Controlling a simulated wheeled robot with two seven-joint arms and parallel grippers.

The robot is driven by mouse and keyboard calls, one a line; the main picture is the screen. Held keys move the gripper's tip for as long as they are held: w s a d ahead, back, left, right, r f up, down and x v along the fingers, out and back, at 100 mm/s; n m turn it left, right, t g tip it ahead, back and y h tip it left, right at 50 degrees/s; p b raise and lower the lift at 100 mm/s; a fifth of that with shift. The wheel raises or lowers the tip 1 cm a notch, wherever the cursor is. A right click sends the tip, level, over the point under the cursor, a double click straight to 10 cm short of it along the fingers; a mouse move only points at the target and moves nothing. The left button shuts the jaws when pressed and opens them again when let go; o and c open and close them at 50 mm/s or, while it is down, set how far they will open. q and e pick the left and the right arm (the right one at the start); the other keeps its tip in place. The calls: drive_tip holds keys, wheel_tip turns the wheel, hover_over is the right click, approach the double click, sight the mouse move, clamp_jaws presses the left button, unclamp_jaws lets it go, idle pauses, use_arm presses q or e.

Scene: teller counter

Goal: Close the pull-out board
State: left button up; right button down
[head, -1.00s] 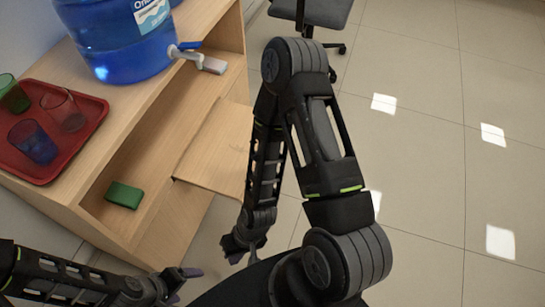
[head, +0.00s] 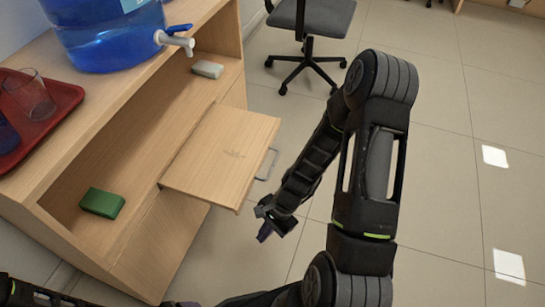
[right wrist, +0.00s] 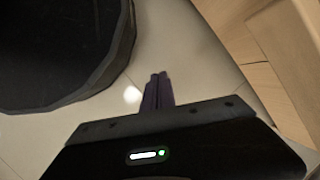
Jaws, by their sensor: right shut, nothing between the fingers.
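The pull-out board (head: 222,150) is a light wooden panel that sticks out from the front of the wooden counter, over the floor. A grey metal handle (head: 267,164) is on its outer edge. My right gripper (head: 264,236) is shut and empty, in front of the board's near outer corner and apart from it. In the right wrist view its purple fingers (right wrist: 158,92) are together above the floor, with wooden furniture (right wrist: 280,60) at the upper right. My left arm shows only in part at the lower left edge, and its fingers are not clearly seen.
On the counter (head: 110,115) are a blue water jug (head: 110,35) with a white tap and a red tray (head: 55,105) with cups. A green block (head: 102,202) and a pale block (head: 207,69) lie on the lower shelf. An office chair (head: 308,25) stands behind; the floor at right is clear.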

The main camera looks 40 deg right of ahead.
drive_tip(key=w+d+r+m+t, duration=0.3)
drive_tip(key=w+d+r+m, duration=0.3)
drive_tip(key=d+r+m, duration=0.3)
drive_tip(key=m+t, duration=0.3)
drive_tip(key=m, duration=0.1)
approach(263, 159)
drive_tip(key=shift+y, duration=0.3)
drive_tip(key=shift+s+d+r, duration=1.2)
drive_tip(key=shift+d, duration=0.05)
drive_tip(key=shift+f, duration=0.1)
drive_tip(key=b+x, duration=0.3)
drive_tip(key=x, duration=0.7)
drive_tip(key=shift+a, duration=0.1)
drive_tip(key=shift+w+a, duration=0.1)
